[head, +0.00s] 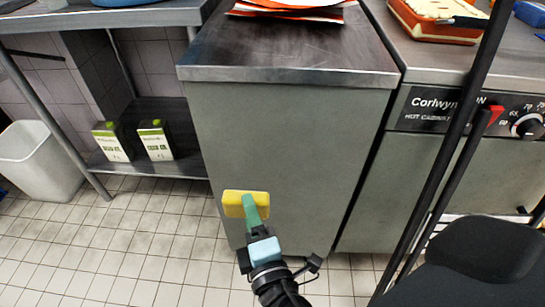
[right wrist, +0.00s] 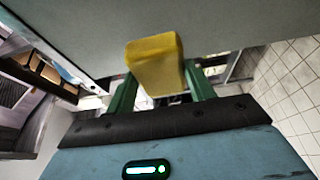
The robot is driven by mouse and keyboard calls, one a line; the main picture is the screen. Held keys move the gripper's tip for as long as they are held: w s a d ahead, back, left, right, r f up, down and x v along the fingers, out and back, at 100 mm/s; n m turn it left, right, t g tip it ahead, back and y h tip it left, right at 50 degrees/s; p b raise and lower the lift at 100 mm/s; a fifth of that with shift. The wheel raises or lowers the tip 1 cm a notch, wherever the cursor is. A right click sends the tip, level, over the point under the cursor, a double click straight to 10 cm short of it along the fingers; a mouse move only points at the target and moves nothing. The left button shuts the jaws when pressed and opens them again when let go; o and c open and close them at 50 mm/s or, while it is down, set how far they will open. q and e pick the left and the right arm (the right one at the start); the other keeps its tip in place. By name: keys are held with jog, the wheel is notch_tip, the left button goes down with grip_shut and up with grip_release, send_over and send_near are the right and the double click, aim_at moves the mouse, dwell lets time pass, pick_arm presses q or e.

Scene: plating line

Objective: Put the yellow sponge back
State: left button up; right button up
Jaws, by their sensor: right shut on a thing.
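The yellow sponge (head: 236,202) is held at the tip of my right gripper (head: 255,207), in front of the grey cabinet's front panel and below its top. In the right wrist view the sponge (right wrist: 153,62) sits between the two green fingers of my right gripper (right wrist: 161,84), which is shut on it. A grey panel lies close behind the sponge there; I cannot tell whether they touch. My left gripper is not in view.
The steel worktop (head: 290,74) bears orange-and-white flat items (head: 290,8) at its back. A hot cabinet (head: 465,112) with knobs stands to the right. Two cartons (head: 155,140) stand on a low shelf. A pale bin (head: 40,160) is at the left. Tiled floor (head: 130,240) is open.

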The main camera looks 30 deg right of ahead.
jog(key=s+d+r+n+y, duration=0.2)
jog(key=d+r+y, duration=0.1)
jog(key=d+r, duration=0.3)
jog(key=shift+s+d+r, duration=0.15)
jog(key=shift+d+r, duration=0.1)
jog(key=shift+d, duration=1)
